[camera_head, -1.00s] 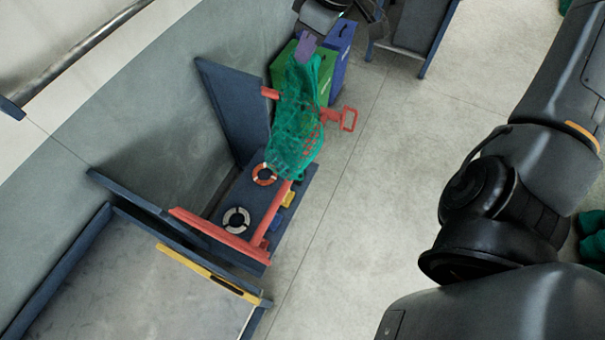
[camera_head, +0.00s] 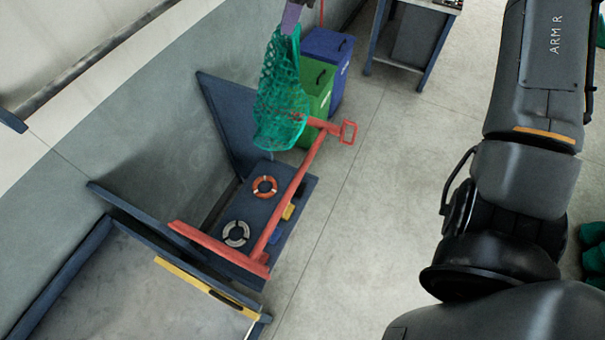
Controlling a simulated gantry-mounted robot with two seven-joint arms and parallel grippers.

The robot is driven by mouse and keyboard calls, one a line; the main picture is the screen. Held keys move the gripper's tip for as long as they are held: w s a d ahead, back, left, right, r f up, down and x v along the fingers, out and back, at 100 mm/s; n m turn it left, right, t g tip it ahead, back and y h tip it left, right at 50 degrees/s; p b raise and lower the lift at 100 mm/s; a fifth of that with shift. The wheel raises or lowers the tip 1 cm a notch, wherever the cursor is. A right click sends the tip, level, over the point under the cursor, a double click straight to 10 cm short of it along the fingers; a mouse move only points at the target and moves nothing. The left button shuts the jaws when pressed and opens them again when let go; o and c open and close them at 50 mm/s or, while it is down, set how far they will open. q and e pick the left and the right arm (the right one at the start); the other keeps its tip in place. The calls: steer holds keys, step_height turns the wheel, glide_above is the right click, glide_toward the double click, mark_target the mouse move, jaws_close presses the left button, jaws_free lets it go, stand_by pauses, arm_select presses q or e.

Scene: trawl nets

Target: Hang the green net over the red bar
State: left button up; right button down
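The green net (camera_head: 280,85) hangs bunched from the purple fingers of my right gripper (camera_head: 290,18) at the top edge. The gripper is shut on the net's upper end; most of the hand is cut off by the frame. The red bar (camera_head: 302,172) runs from a near crosspiece to a far end with a red handle loop. The net's lower part covers part of the bar's far end, and red shows through the mesh. I cannot tell whether net and bar touch. My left gripper is not in view.
A blue rack base (camera_head: 208,248) under the bar carries an orange ring (camera_head: 264,187) and a white ring (camera_head: 236,233). Green (camera_head: 318,85) and blue bins (camera_head: 328,48) stand behind the net. A grey-topped table (camera_head: 120,290) is at lower left. Floor right of the bar is clear.

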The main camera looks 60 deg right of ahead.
steer(key=w+d+n+g+y, duration=0.1)
steer(key=w+d+n, duration=0.4)
steer(key=w+d, duration=0.3)
steer(key=s+a+f, duration=1.1)
steer(key=a+f, duration=0.1)
steer(key=f, duration=0.2)
steer(key=s+a+f, duration=1.1)
steer(key=a+f, duration=0.1)
steer(key=f, duration=0.3)
steer(key=s+a+f, duration=1.1)
steer(key=a+f, duration=0.1)
steer(key=f, duration=0.3)
steer(key=shift+s+f, duration=0.15)
steer(key=shift+f, duration=0.1)
steer(key=c, duration=0.9)
jaws_free()
steer(key=shift+r, duration=0.1)
